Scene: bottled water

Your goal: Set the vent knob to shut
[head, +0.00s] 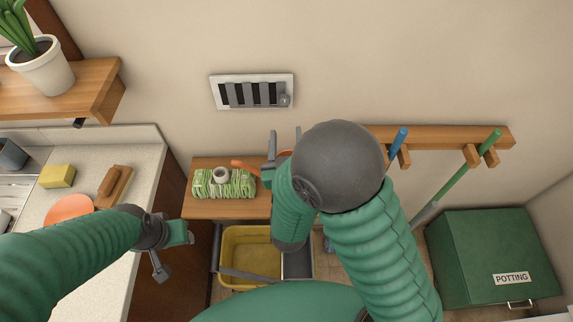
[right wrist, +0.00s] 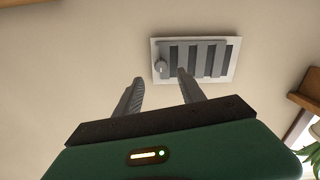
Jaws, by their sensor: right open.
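The wall vent (head: 234,94) is a pale framed grille with upright grey slats and dark gaps between them. Its small round grey knob (head: 284,100) sits at the lower right of the grille in the head view. In the right wrist view the vent (right wrist: 206,74) is turned over, with the knob (right wrist: 161,67) at its left end. My right gripper (head: 285,132) is open and empty below the knob, its fingers pointing toward the wall. In the right wrist view the knob appears just beyond and between the fingertips (right wrist: 158,80), apart from them. My left gripper (head: 172,250) hangs beside the counter edge; its jaw opening is unclear.
A wooden shelf (head: 186,206) below the vent holds a green-striped cloth (head: 238,188) and a small white item. A peg rail (head: 440,135) with blue and green handles is at right. A potted plant (head: 42,70) stands at upper left. The wall around the vent is clear.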

